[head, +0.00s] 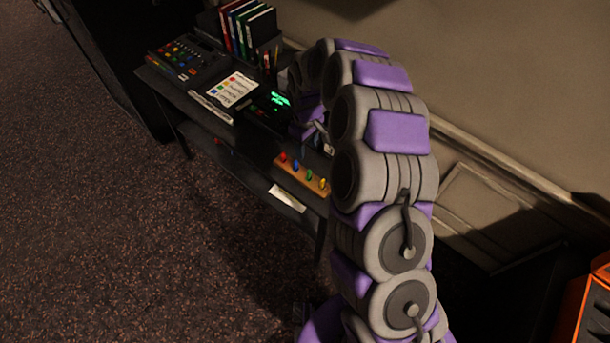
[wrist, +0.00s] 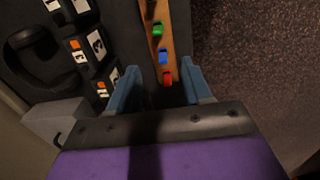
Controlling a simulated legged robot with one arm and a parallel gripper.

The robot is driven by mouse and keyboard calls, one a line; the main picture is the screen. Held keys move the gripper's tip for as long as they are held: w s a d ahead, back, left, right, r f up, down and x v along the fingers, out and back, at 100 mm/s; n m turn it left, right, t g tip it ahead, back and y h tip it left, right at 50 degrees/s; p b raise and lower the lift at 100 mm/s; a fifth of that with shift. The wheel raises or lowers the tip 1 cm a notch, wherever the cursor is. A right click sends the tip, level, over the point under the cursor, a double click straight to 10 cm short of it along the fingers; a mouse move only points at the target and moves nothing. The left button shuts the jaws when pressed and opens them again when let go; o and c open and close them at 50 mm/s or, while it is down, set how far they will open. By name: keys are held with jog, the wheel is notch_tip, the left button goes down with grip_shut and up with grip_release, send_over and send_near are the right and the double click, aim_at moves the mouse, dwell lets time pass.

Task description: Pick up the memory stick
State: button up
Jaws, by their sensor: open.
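In the wrist view the strip (wrist: 152,38) carries a green piece (wrist: 157,30), a blue piece (wrist: 163,56) and a red piece (wrist: 168,77). I cannot tell which one is meant. My gripper (wrist: 159,67) is open, with its two blue fingers apart. The red piece shows between the fingers, nearer the right one; I cannot tell its depth below them. In the head view my arm hides most of the gripper.
The dark desk holds a mixer (head: 187,62), upright books (head: 247,28), a colour-marked sheet (head: 233,89) and a screen with green text (head: 281,98). Dark blocks with white labels (wrist: 97,42) and a black curved object (wrist: 35,50) lie left in the wrist view. Speckled floor (wrist: 260,50) is open beyond the desk edge.

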jog(key=b, duration=0.1)
send_over(310, 171)
jog(key=d, duration=0.1)
notch_tip(310, 171, down, 7)
jog(key=a+f, duration=0.1)
jog(key=f, duration=0.1)
jog(key=a+f+b, duration=0.1)
jog(key=f, duration=0.1)
jog(key=shift+w+a, duration=0.1)
jog(key=shift+a, duration=0.05)
jog(key=f, duration=0.1)
jog(key=d+f+b, duration=0.1)
jog(key=shift+d+f, duration=0.2)
jog(key=shift+f, duration=0.2)
jog(key=shift+d, duration=0.2)
jog(key=shift+a+f, duration=0.1)
jog(key=shift+a, duration=0.7)
jog(key=c, duration=0.5)
jog(key=shift+d, duration=0.2)
jog(key=shift+c, duration=1.4)
jog(key=shift+d, duration=0.4)
grip_shut()
